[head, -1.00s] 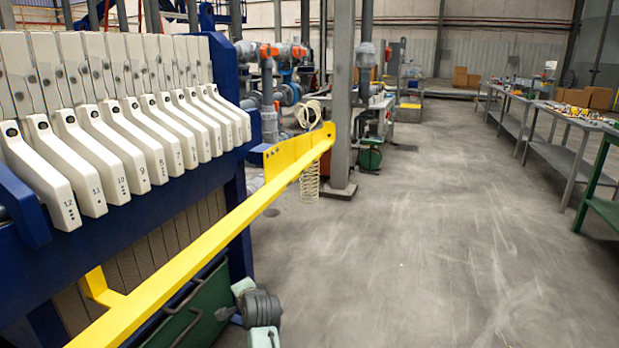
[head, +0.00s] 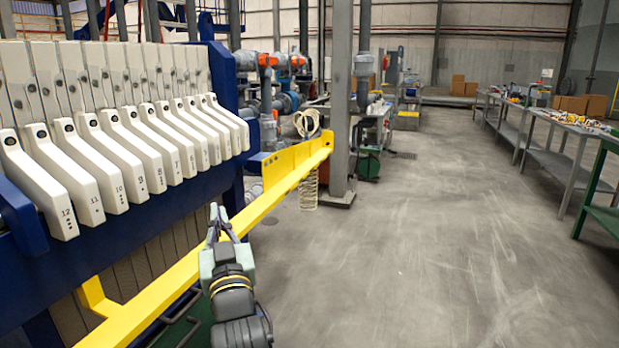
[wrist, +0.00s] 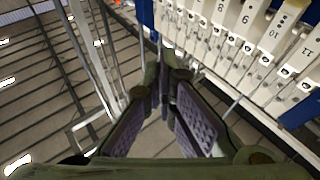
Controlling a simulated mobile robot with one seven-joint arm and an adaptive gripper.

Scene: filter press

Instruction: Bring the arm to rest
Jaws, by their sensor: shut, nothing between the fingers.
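My gripper (head: 217,218) is in the lower middle of the head view, pointing up and away, in front of the yellow rail (head: 205,262). In the head view its fingers look narrow and close together, with nothing seen in them. The wrist view shows the dark ridged finger pads of my gripper (wrist: 163,85), empty. My arm's dark wrist shows below it, with the rest of the arm out of view.
The filter press with numbered white plate handles (head: 125,160) stands at left, its blue frame (head: 228,110) beside the rail. A grey column (head: 341,100) stands beyond the rail. Workbenches (head: 560,130) line the right. The concrete floor (head: 420,240) between is clear.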

